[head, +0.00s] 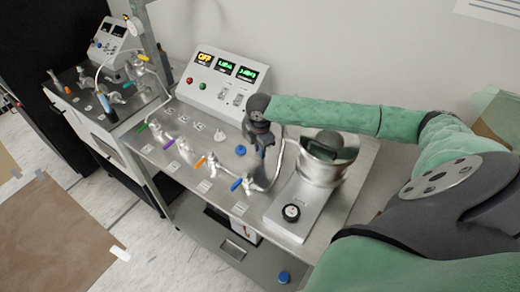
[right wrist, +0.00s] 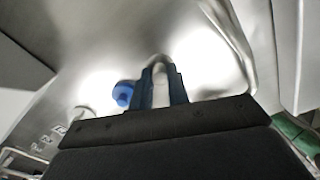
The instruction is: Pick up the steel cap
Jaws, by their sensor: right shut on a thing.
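My right gripper (head: 262,151) points down over the steel bench top, right of a blue cap. In the right wrist view its two dark fingers (right wrist: 161,84) are closed on a pale, silvery piece with a rounded end, which I take to be the steel cap (right wrist: 160,88). The fingers hide much of its sides. In the head view the cap is hidden by the gripper. I cannot tell whether it touches the bench. My left gripper is not in view.
The blue cap (head: 240,150) stands close left of the gripper. A bent steel tube (head: 280,165) and a steel pot (head: 325,160) on a scale-like base are to the right. Several coloured valves (head: 201,161) line the front. A control box (head: 222,84) stands behind. Another blue cap (head: 284,277) lies below.

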